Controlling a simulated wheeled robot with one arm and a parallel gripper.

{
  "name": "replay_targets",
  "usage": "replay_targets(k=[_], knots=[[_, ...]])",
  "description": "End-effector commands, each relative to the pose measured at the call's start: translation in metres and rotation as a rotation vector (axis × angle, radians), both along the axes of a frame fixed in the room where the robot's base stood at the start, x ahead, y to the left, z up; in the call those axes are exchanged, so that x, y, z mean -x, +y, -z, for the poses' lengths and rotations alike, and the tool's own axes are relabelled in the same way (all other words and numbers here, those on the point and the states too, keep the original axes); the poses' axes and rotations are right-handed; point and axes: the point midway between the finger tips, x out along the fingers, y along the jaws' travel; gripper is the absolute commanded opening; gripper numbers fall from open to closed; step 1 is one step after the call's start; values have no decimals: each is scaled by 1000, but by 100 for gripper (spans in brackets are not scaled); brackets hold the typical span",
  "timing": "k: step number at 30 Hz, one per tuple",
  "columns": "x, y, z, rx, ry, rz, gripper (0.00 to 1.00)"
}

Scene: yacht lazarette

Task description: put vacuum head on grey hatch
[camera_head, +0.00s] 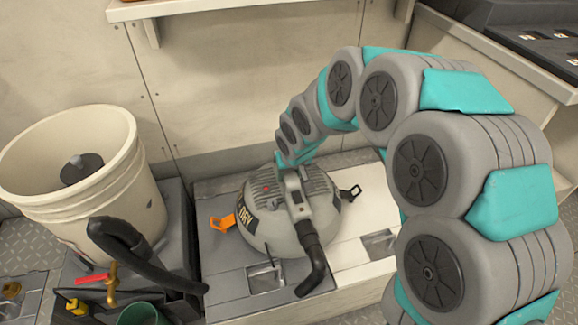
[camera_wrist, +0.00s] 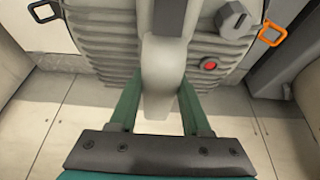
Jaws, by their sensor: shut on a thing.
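The vacuum head (camera_head: 262,222) is a grey ribbed dome with a DRY label, an orange latch on its left, a black latch on its right and a black elbow at the front. My gripper (camera_head: 292,178) is shut on its top handle. In the wrist view my gripper (camera_wrist: 158,105) has its green fingers on both sides of the pale handle, with the vacuum head (camera_wrist: 105,45) behind. The dome is over the grey hatch (camera_head: 225,283), overlapping the white panel to its right. I cannot tell whether it touches the hatch.
A cream bucket (camera_head: 75,185) stands at the left on a dark box, with a black hose (camera_head: 140,258) and a green cup (camera_head: 143,316) near it. The white panel (camera_head: 362,212) is partly bare. A pale wall (camera_head: 230,75) stands behind; a bench (camera_head: 500,65) is at the right.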

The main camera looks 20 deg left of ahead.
Motion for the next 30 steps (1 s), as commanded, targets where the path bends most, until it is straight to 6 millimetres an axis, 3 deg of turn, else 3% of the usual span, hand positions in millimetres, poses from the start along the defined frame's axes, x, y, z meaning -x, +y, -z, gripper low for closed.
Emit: replay_targets(k=[6, 7, 14, 24, 30], knots=[[-1, 0, 1, -2, -3, 0, 0], [0, 0, 2, -1, -2, 0, 51], [0, 0, 2, 0, 0, 0, 77], [0, 0, 0, -1, -1, 0, 77], [4, -2, -12, -3, -2, 1, 77]])
